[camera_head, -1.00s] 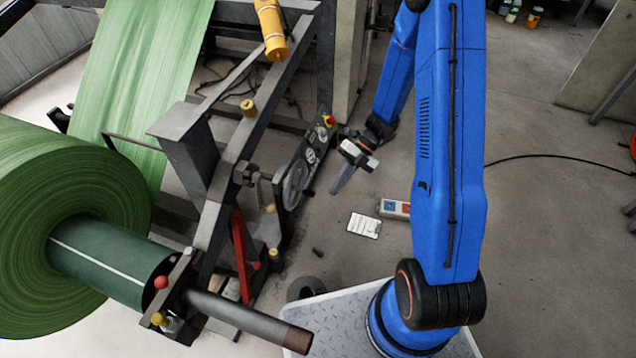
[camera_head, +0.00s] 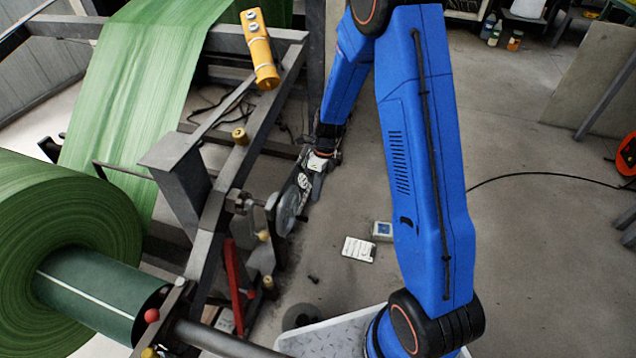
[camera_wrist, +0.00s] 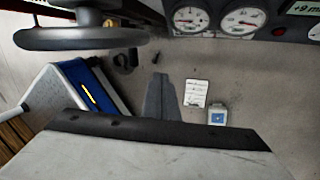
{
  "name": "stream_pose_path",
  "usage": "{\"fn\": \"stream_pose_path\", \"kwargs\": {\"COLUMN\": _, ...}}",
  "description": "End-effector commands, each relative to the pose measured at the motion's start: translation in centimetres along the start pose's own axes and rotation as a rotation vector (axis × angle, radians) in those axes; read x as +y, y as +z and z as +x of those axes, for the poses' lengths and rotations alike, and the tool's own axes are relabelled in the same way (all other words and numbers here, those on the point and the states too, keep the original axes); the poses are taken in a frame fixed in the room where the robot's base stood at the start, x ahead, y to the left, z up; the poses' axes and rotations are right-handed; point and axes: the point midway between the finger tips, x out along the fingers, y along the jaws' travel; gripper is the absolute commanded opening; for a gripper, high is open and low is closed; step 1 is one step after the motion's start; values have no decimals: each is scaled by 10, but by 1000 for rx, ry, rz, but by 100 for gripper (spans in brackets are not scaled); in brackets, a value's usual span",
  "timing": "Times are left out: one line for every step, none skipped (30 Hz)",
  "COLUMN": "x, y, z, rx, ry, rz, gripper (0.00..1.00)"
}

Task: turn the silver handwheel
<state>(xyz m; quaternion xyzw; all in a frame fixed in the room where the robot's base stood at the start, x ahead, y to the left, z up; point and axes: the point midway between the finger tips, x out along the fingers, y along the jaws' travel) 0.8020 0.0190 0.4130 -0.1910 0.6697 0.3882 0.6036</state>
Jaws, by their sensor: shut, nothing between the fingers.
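The silver handwheel (camera_head: 288,214) is seen nearly edge-on at the right side of the machine frame in the head view. In the wrist view its rim (camera_wrist: 75,39) crosses the upper left, with a small brass-coloured piece by it. My gripper (camera_head: 316,190) hangs close to the wheel's upper right in the head view, beside the instrument panel, which it partly covers. In the wrist view my gripper's fingers (camera_wrist: 160,92) are together with nothing between them. They lie below and right of the rim, with floor visible between; I see no contact.
Gauges (camera_wrist: 243,20) fill the wrist view's upper right. A red lever (camera_head: 238,288) stands below the wheel. A large green roll (camera_head: 60,215) is at the left. A white sheet (camera_head: 358,249) and small box (camera_head: 382,231) lie on the floor. Floor at the right is mostly clear.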

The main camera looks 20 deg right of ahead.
Motion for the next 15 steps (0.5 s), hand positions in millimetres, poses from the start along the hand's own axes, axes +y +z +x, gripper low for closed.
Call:
{"fn": "stream_pose_path", "kwargs": {"x": 1, "y": -1, "z": 11, "rx": 4, "ry": 4, "rz": 0, "gripper": 0}}
{"fn": "stream_pose_path", "kwargs": {"x": 1, "y": -1, "z": 16, "rx": 3, "ry": 2, "rz": -1, "gripper": 0}}
{"fn": "stream_pose_path", "kwargs": {"x": 1, "y": 0, "z": 23, "rx": 3, "ry": 3, "rz": 0, "gripper": 0}}
{"fn": "stream_pose_path", "kwargs": {"x": 1, "y": 0, "z": 28, "rx": 3, "ry": 4, "rz": 1, "gripper": 0}}
{"fn": "stream_pose_path", "kwargs": {"x": 1, "y": 0, "z": 33, "rx": 3, "ry": 3, "rz": 1, "gripper": 0}}
{"fn": "stream_pose_path", "kwargs": {"x": 3, "y": 0, "z": 37, "rx": 2, "ry": 2, "rz": -2, "gripper": 0}}
{"fn": "stream_pose_path", "kwargs": {"x": 9, "y": 0, "z": 38, "rx": 2, "ry": 1, "rz": -3, "gripper": 0}}
{"fn": "stream_pose_path", "kwargs": {"x": 13, "y": 0, "z": 40, "rx": 2, "ry": 2, "rz": -2, "gripper": 0}}
{"fn": "stream_pose_path", "kwargs": {"x": 17, "y": 1, "z": 42, "rx": 1, "ry": 1, "rz": -1, "gripper": 0}}
{"fn": "stream_pose_path", "kwargs": {"x": 20, "y": 1, "z": 44, "rx": 1, "ry": 0, "rz": -2, "gripper": 0}}
{"fn": "stream_pose_path", "kwargs": {"x": 23, "y": 1, "z": 46, "rx": 1, "ry": 1, "rz": -2, "gripper": 0}}
{"fn": "stream_pose_path", "kwargs": {"x": 26, "y": 1, "z": 48, "rx": 2, "ry": 1, "rz": -2, "gripper": 0}}
{"fn": "stream_pose_path", "kwargs": {"x": 29, "y": 1, "z": 49, "rx": 2, "ry": 2, "rz": -1, "gripper": 0}}
{"fn": "stream_pose_path", "kwargs": {"x": 30, "y": 1, "z": 50, "rx": 2, "ry": 2, "rz": 0, "gripper": 0}}
{"fn": "stream_pose_path", "kwargs": {"x": 32, "y": 2, "z": 51, "rx": 1, "ry": 1, "rz": 0, "gripper": 0}}
